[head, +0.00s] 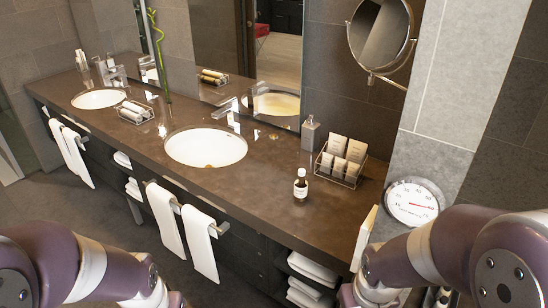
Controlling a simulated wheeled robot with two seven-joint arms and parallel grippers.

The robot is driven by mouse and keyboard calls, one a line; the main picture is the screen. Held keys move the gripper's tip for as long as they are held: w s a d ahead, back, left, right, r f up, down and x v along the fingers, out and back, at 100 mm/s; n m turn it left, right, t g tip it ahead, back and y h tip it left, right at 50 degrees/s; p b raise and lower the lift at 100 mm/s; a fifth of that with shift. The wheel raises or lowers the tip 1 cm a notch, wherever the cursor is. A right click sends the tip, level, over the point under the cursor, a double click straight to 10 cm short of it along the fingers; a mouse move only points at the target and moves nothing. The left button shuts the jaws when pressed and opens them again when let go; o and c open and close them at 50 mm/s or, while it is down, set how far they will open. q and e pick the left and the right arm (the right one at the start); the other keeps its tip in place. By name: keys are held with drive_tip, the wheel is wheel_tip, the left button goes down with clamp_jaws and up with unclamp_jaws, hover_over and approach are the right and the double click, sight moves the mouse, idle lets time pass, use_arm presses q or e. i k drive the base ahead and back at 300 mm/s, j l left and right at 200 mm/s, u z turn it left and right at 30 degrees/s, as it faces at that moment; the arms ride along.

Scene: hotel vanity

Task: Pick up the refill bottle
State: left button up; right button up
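A small dark brown bottle (300,188) with a white label stands upright on the brown vanity counter (250,190), right of the near sink and close to the front edge. It is the likeliest match for the refill bottle. Nothing touches it. My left arm comes in at the lower left and my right arm at the lower right, both below and in front of the counter. Both grippers are cut off by the bottom edge, so their fingers do not show.
A wire rack (340,168) of packets and a grey dispenser (310,134) stand behind the bottle. The near sink (205,148) lies to its left. White towels (198,240) hang in front. A round dial scale (412,203) is at right. Counter around the bottle is clear.

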sight(300, 187)
drive_tip(key=i+j+z, duration=1)
drive_tip(key=j, duration=0.2)
drive_tip(key=i+j+z, duration=0.25)
drive_tip(key=j+z, duration=0.25)
drive_tip(key=j, duration=0.25)
drive_tip(key=i+j+z, duration=0.1)
drive_tip(key=j+z, duration=0.15)
drive_tip(key=j, duration=0.25)
drive_tip(key=z, duration=1.2)
